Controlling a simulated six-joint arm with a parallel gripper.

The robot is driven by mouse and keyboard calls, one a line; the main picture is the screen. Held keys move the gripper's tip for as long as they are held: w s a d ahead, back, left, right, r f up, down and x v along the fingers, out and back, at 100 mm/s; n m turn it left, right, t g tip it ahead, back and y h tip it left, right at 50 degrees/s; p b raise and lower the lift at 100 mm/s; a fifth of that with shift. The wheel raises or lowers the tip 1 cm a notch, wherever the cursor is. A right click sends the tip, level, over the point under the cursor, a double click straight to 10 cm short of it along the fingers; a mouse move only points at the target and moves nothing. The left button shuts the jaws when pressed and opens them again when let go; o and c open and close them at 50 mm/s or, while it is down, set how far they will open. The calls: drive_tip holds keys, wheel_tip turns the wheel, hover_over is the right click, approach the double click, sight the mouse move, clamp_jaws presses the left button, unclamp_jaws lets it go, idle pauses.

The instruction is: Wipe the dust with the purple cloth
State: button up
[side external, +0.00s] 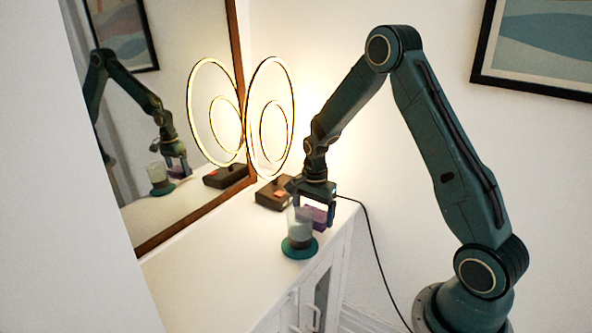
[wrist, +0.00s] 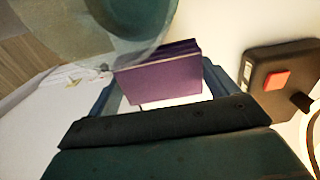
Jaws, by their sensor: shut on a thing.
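The purple cloth (side external: 318,214) is a folded block held between the fingers of my gripper (side external: 319,208) in the side view. In the wrist view the purple cloth (wrist: 160,78) spans the space between the two fingers. My gripper is shut on it and points down over the right end of the white cabinet top (side external: 210,265). The cloth is behind and slightly right of a clear cup; I cannot tell whether it touches the surface. I cannot make out any dust in either view.
The clear cup (side external: 300,223) stands on a teal coaster (side external: 300,250), close to my gripper. A dark lamp base (side external: 271,194) with glowing rings (side external: 270,115) stands behind. A wood-framed mirror (side external: 240,90) backs the cabinet. The left part of the top is clear.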

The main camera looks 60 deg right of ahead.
drive_tip(key=shift+f, duration=0.85)
drive_tip(key=shift+d+f, duration=0.4)
drive_tip(key=shift+f, duration=0.2)
drive_tip(key=shift+c, duration=0.5)
drive_tip(key=shift+d+f, duration=0.2)
drive_tip(key=shift+d, duration=0.15)
drive_tip(key=shift+o, duration=0.2)
drive_tip(key=shift+d, duration=3.35)
drive_tip(key=a, duration=0.8)
drive_tip(key=shift+a+r, duration=0.15)
drive_tip(key=shift+r, duration=4.05)
